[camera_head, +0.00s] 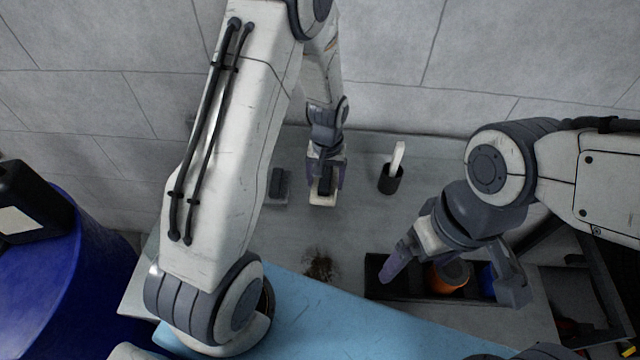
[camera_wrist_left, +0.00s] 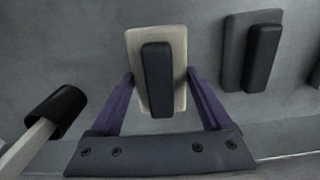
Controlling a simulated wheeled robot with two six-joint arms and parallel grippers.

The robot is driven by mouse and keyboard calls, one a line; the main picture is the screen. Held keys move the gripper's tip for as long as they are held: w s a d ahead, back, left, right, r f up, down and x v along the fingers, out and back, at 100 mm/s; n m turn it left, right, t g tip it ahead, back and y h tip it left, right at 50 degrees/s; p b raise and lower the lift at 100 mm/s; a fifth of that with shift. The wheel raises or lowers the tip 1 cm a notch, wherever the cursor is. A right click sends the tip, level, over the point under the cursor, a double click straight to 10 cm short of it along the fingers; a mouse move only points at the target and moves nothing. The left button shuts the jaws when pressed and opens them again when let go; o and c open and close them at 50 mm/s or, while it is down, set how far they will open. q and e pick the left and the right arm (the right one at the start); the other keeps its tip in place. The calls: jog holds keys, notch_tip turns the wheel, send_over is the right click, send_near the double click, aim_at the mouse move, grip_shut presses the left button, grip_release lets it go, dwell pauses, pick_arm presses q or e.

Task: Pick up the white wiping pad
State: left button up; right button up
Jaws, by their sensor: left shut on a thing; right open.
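The white wiping pad (camera_head: 323,200) is a pale block with a dark handle on top, on the grey worktop near the back wall. In the left wrist view the pad (camera_wrist_left: 176,46) sits between the two purple fingers. My left gripper (camera_head: 325,180) is over the pad from above and shut on it. The fingers (camera_wrist_left: 160,85) touch its two sides; I cannot tell whether it is clear of the worktop. My right gripper (camera_head: 455,270) is open above the dark tray at the right, away from the pad.
A dark grey pad with a handle (camera_head: 278,186) lies left of the white pad. A black cup with a white-handled tool (camera_head: 390,180) stands to its right. A black tray (camera_head: 376,268) holds an orange-rimmed round part (camera_head: 447,277). A brown stain (camera_head: 319,265) marks the worktop (camera_head: 345,235).

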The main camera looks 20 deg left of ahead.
pick_arm(q)
jog(key=s+d+r+b, duration=0.1)
jog(key=s+d+r, duration=0.5)
jog(key=d+r, duration=0.2)
jog(key=shift+d+r+b, duration=0.15)
jog(key=shift+d+b, duration=0.25)
jog(key=shift+d, duration=0.65)
